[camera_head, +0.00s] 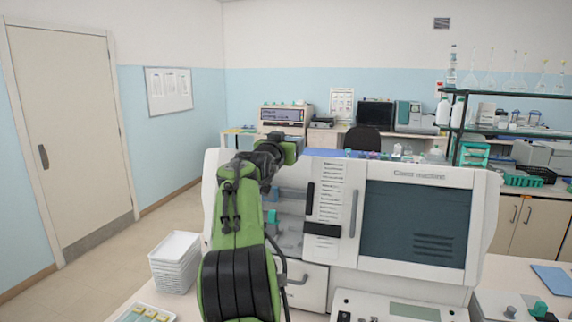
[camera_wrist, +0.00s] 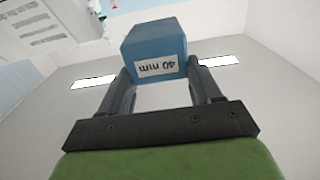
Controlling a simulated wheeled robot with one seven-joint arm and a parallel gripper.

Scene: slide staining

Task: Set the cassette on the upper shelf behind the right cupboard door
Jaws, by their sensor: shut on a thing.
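My gripper (camera_wrist: 158,70) is shut on a blue block (camera_wrist: 153,42) in the wrist view, with a finger on each side. The block bears a white label reading "40 mm", upside down in that view. It may be the cassette. In the head view my green arm rises in front of a white machine (camera_head: 480,225), and the fingertips and block cannot be made out. The machine has a dark window, a narrow slotted panel (camera_head: 331,190) and, left of it, a recess (camera_head: 290,215) partly hidden by my arm. I cannot identify the right cupboard door or its upper shelf.
A stack of white trays (camera_head: 175,262) stands left of my arm on the near bench. A tray with yellow pieces (camera_head: 145,315) lies in front. A control panel (camera_head: 385,308) sits below the machine window. A shelf rack with glassware (camera_head: 500,95) is at the right.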

